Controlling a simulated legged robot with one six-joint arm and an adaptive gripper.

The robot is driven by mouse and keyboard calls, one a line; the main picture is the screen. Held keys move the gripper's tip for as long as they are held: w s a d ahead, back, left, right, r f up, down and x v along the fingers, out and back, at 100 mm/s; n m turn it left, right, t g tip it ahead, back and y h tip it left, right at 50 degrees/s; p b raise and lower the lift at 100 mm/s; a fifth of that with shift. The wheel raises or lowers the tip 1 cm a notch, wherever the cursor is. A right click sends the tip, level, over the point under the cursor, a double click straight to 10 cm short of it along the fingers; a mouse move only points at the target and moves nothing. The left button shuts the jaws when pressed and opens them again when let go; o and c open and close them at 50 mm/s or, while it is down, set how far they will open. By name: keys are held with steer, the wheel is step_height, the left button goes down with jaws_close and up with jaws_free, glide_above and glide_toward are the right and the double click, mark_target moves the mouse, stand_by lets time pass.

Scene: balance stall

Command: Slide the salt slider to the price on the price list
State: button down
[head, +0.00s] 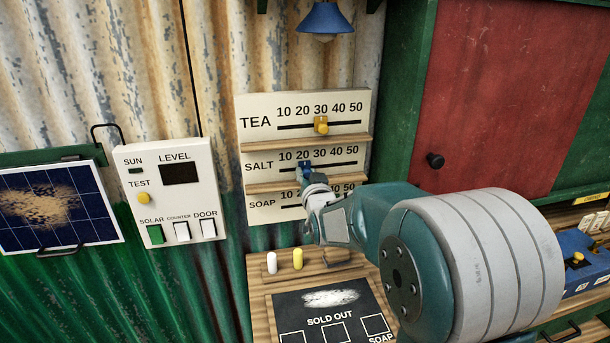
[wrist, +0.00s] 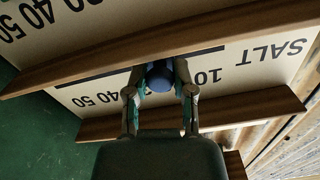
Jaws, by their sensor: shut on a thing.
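The price board (head: 252,107) on the wall has rows for TEA, SALT and SOAP, each marked 10 to 50. The blue salt slider knob (head: 305,166) sits at about the 20 mark. My gripper (head: 307,174) is at the salt row, shut on this knob. In the wrist view, which is upside down, the blue knob (wrist: 160,77) lies between the two fingers of my gripper (wrist: 160,90). The fingers and knob hide the middle salt numbers there. The soap knob is hidden behind my gripper. I cannot make out a price list in either view.
Wooden ledges (head: 306,144) run between the rows, close above and below my fingers. The yellow tea knob (head: 321,125) stands at 30. A SOLD OUT chalkboard (head: 330,310) and two chalks (head: 297,259) are below. A switch panel (head: 168,205) is left, a red cupboard door (head: 500,90) right.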

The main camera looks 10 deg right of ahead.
mark_target(335, 165)
steer(key=d, duration=0.8)
steer(key=shift+d, duration=0.1)
steer(key=shift+c, duration=2.2)
jaws_free()
steer(key=s, duration=1.2)
steer(key=shift+f, duration=0.1)
